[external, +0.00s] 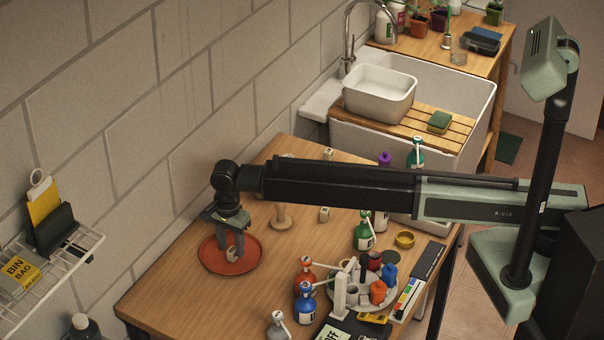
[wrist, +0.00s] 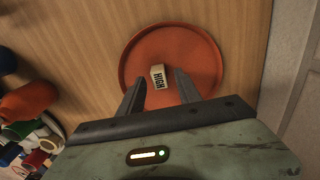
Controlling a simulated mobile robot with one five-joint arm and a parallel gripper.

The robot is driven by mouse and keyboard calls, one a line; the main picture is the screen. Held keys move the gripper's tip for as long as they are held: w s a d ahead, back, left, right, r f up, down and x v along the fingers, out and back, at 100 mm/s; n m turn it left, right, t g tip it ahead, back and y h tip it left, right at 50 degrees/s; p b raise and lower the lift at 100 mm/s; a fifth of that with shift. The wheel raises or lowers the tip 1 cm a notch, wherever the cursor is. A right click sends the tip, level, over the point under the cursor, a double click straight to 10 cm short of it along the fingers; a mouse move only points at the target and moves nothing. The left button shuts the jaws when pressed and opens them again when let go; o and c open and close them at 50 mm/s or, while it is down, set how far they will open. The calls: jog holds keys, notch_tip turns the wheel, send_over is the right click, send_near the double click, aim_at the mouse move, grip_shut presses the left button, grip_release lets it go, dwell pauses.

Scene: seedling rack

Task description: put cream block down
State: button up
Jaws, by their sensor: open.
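The cream block (wrist: 158,77), with the dark word HIGH on its side, rests on an orange-red round saucer (wrist: 205,50). In the external view the block (external: 231,253) shows low between my fingers, over the saucer (external: 213,262). My gripper (wrist: 160,88) is open, with one finger on each side of the block. In the wrist view a gap shows between the block and the right finger; the left finger is close to the block, and I cannot tell whether it touches.
Several small cream blocks (external: 324,214) and a wooden peg stand (external: 282,218) are farther back on the table (external: 180,290). Bottles (external: 306,302) and a round tray of small items stand to the right. A block wall (external: 150,130) runs along the left side.

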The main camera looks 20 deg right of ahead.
aim_at(232, 249)
notch_tip(232, 249, up, 10)
jog(key=p, duration=0.8)
jog(key=shift+p, duration=0.4)
jog(key=w+d+n, duration=0.1)
jog(key=w+d, duration=0.6)
jog(key=d, duration=0.6)
jog(key=w+d+n, duration=0.2)
jog(key=w+d, duration=0.5)
jog(key=d, duration=0.7)
jog(key=w+d+n, duration=0.1)
jog(key=w+d, duration=0.6)
jog(key=d, duration=0.6)
jog(key=s+d+n, duration=0.2)
jog(key=d, duration=1.7)
jog(key=s+d+n, duration=0.3)
jog(key=d, duration=1.7)
jog(key=shift+s, duration=0.35)
jog(key=shift+o, duration=1.3)
jog(key=shift+a, duration=0.1)
